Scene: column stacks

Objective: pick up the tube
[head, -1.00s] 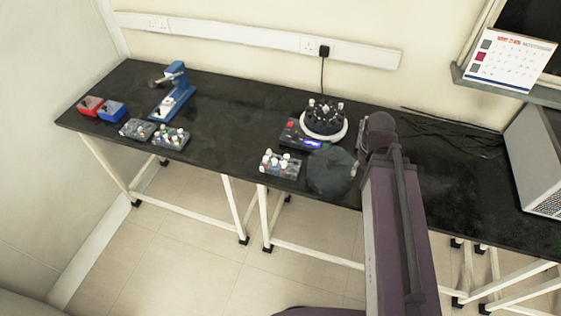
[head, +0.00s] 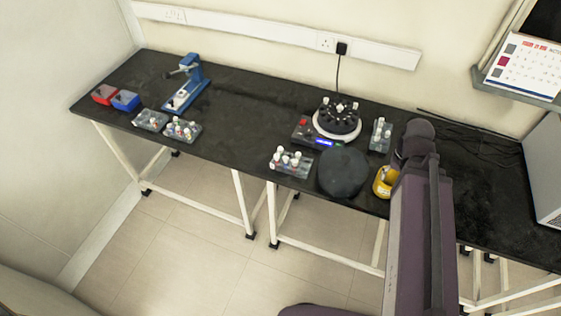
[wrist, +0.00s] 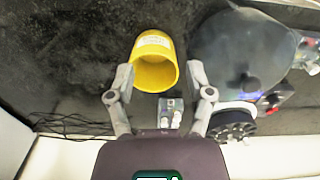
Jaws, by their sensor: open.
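Several tubes with white caps stand in small grey racks, and I cannot tell which one the task means. One rack (head: 381,136) is right of the centrifuge, close to my arm. It also shows in the wrist view (wrist: 162,104), with two white-capped tubes (wrist: 176,119) visible between and below my fingers. Another rack (head: 290,171) with capped tubes sits at the bench's front edge. Further tubes (head: 183,128) stand in a rack at the left. My gripper (wrist: 160,72) is open and empty, apart from the tubes. In the head view my arm hides it.
A yellow cylinder (wrist: 154,62), open at one end, shows between my fingertips; the head view has it (head: 382,184) beside my arm. A dark round lid (head: 344,172) lies before the centrifuge (head: 337,121). A blue device (head: 186,84) stands left. The bench's middle is clear.

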